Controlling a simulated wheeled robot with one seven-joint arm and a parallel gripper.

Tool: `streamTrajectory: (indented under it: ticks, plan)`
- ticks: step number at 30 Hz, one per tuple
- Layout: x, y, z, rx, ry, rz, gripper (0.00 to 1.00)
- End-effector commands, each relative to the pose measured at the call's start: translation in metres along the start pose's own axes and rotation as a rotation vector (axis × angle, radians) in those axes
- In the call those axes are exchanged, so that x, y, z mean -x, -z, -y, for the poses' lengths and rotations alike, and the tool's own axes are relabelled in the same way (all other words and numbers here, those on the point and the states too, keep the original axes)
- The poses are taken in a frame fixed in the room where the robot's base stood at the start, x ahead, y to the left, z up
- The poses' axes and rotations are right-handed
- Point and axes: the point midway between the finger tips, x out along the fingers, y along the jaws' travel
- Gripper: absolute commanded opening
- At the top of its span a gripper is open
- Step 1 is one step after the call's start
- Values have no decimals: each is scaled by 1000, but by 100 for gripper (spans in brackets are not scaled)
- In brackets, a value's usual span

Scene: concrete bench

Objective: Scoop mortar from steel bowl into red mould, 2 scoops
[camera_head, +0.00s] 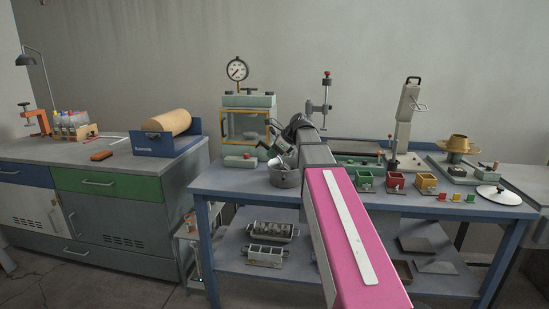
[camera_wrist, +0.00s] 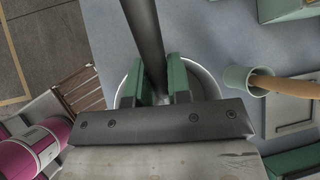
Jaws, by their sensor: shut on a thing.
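The steel bowl (camera_head: 285,178) stands near the front left of the blue bench. Its rim also shows in the wrist view (camera_wrist: 207,84), partly hidden behind my gripper. My gripper (camera_head: 284,147) is above the bowl. In the wrist view its green fingers (camera_wrist: 165,82) are shut on a dark handle (camera_wrist: 146,35), which I take for the scoop's. The scoop's working end and the mortar in the bowl are hidden. The red mould (camera_head: 396,181) stands to the right of the bowl, between a green mould (camera_head: 365,180) and a yellow mould (camera_head: 427,181).
A load frame with a dial (camera_head: 237,70) stands behind the bowl. In the wrist view, a pale green cup (camera_wrist: 236,79) with a wooden handle is right of the bowl.

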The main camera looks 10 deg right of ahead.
Motion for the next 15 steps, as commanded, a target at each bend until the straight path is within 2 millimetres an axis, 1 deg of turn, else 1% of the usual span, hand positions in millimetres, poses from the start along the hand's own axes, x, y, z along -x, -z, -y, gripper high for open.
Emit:
streamTrajectory:
  ticks: [1, 4, 11, 15]
  plan:
    - [4, -8, 2, 7, 1, -25, 0]
    - [11, -17, 3, 15, 3, -70, 0]
    - [17, -28, 4, 30, 5, -157, 0]
    - [16, -36, 4, 50, 4, -255, 0]
